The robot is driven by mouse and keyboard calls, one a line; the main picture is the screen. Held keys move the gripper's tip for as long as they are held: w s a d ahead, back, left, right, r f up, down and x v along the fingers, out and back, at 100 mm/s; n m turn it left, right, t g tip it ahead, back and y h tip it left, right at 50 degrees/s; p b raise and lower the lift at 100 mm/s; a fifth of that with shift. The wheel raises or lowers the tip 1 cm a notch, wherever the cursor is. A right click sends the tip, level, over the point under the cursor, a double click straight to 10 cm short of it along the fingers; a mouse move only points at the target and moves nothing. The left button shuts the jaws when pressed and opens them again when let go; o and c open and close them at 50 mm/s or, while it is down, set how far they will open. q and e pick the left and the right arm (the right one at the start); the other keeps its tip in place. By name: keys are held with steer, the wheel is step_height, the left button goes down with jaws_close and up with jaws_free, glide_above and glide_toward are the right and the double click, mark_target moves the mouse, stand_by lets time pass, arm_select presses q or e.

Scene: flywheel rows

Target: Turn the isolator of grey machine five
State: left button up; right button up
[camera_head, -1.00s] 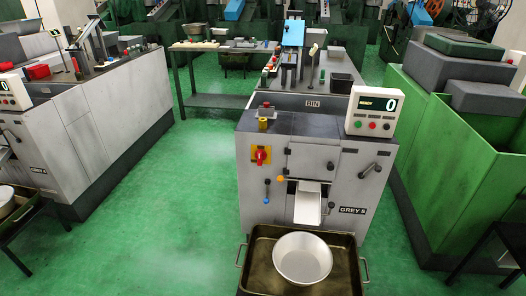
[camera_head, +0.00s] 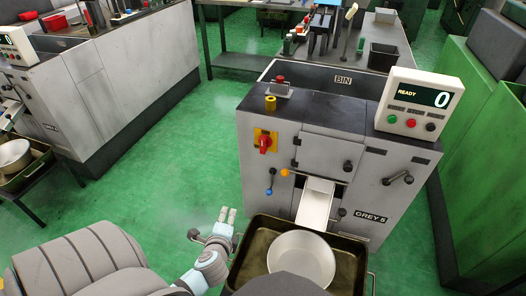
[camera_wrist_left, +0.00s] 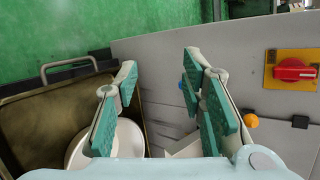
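Grey machine five (camera_head: 330,205), labelled GREY 5, stands in front of me. Its isolator (camera_head: 265,142) is a red rotary knob on a yellow plate, at the upper left of the front face. In the left wrist view the isolator (camera_wrist_left: 293,69) is at the right edge, outside the fingers. My left gripper (camera_head: 226,214) is low, left of the machine and below the isolator, apart from it. Its teal-padded fingers (camera_wrist_left: 160,95) are spread, with nothing held between them. My right gripper is not in view.
A dark tray (camera_head: 257,240) with a white bowl (camera_head: 301,258) stands before the machine under its chute (camera_head: 315,204). Blue and orange lever balls (camera_head: 284,172) sit below the isolator. A display (camera_head: 419,103) reads READY 0. Green floor (camera_head: 165,190) is clear to the left.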

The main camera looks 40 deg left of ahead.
arm_select(q)
steer(key=w+a+r+m+t+y, duration=0.1)
steer(key=w+r+m+t, duration=0.25)
steer(key=r+m, duration=0.3)
steer(key=m+t+h, duration=0.2)
steer(key=m+t, duration=0.2)
steer(key=m, duration=0.8)
glide_toward(262, 147)
steer(key=b+x, duration=0.2)
steer(key=x, duration=0.7)
steer(key=shift+w+f, duration=0.15)
steer(key=shift+w+a, duration=0.25)
steer(key=shift+w, duration=0.25)
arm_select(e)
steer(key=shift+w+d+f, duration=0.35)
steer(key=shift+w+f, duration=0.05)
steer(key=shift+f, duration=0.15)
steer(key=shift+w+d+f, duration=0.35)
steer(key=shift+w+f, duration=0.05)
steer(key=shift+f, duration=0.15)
arm_select(q)
steer(key=shift+c, duration=0.4)
jaws_close()
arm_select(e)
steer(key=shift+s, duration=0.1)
